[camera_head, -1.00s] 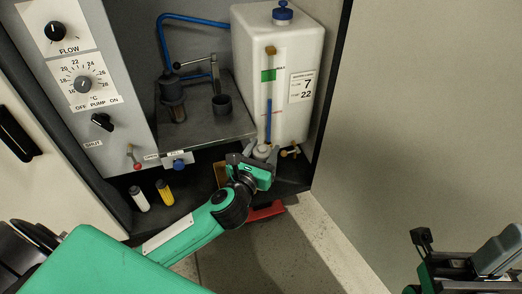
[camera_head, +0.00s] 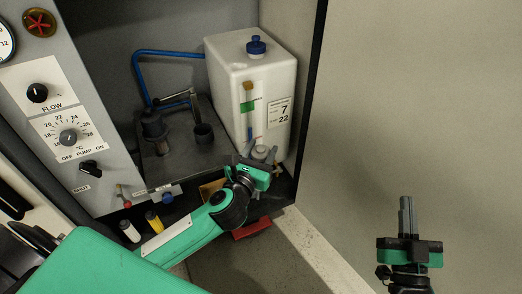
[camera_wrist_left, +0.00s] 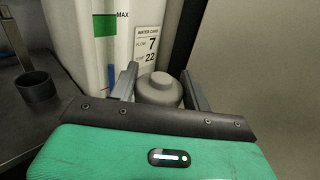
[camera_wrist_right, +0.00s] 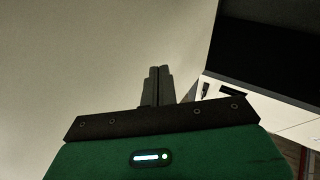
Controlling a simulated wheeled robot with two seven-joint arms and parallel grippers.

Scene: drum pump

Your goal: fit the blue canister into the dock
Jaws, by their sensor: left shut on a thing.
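My left gripper (camera_head: 262,158) is in front of the lower right part of the white tank. Its fingers are shut on a grey, round-topped thing (camera_wrist_left: 159,90), which also shows pale between the fingertips in the head view. Its lower part is hidden behind the gripper, and I cannot tell if it is the blue canister. No blue canister body is plainly visible. A dark open cup (camera_head: 203,134) stands on the shelf left of the tank and shows in the left wrist view (camera_wrist_left: 37,88); I cannot tell if it is the dock. My right gripper (camera_head: 406,204) is shut and empty, pointing up.
The white tank (camera_head: 229,85) with a blue cap stands on the dark shelf (camera_head: 178,165). A pump with a lever (camera_head: 154,128) is left of the cup. White (camera_head: 130,231) and yellow (camera_head: 154,221) cylinders are below the panel. A red thing (camera_head: 252,228) lies low. Right is plain wall.

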